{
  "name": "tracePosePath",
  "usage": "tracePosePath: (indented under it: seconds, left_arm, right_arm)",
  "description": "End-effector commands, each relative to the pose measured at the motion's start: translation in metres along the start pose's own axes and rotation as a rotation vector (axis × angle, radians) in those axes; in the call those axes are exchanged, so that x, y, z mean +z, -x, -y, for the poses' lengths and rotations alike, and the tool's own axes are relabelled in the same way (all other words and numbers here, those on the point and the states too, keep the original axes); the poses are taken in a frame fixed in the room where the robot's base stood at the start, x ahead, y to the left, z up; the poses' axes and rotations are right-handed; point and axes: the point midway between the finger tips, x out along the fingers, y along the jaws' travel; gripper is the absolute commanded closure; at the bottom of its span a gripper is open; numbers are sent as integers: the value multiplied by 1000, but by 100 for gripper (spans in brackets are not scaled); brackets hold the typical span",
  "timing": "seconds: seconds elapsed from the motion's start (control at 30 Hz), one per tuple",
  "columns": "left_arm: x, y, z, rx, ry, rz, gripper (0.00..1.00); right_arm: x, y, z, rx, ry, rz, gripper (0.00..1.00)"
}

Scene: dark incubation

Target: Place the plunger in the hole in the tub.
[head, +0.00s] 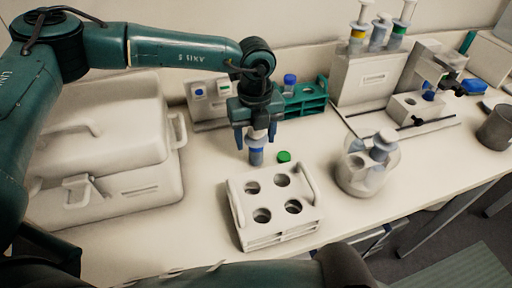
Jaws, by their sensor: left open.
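My left gripper (256,136) points straight down over the table in the middle of the view, with its fingers apart. A round whitish tub (362,180) stands to the right on the table. A pale plunger-like piece with a light cap (383,148) stands at the tub's top; how deep it sits is unclear. Several other plunger-like pieces (357,32) stand upright in a tall light box at the back. My right gripper is not in view.
A white rack with round holes (240,218) stands in front of the gripper. A green cap (284,157) lies behind it. A teal rack (305,100) is at the back. A large pale case (110,150) fills the left. The table is clear between rack and tub.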

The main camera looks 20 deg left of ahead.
Motion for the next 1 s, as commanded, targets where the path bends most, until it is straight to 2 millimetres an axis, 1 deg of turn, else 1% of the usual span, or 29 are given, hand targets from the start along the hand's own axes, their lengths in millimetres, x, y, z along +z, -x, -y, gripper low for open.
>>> tracePosePath:
  seconds: [0.03,0.13,0.37,0.77,1.0]
  left_arm:
    - [-1,-6,0,3,-1,-1,43]
    - [-1,-13,0,0,-2,0,43]
    - [0,-15,0,0,-1,1,43]
    - [0,-14,0,0,-1,1,75]
    - [0,-11,1,-2,0,1,76]
  right_arm:
    - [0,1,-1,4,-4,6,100]
    - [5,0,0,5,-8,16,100]
    - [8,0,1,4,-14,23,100]
    - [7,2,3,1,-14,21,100]
    - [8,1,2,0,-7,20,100]
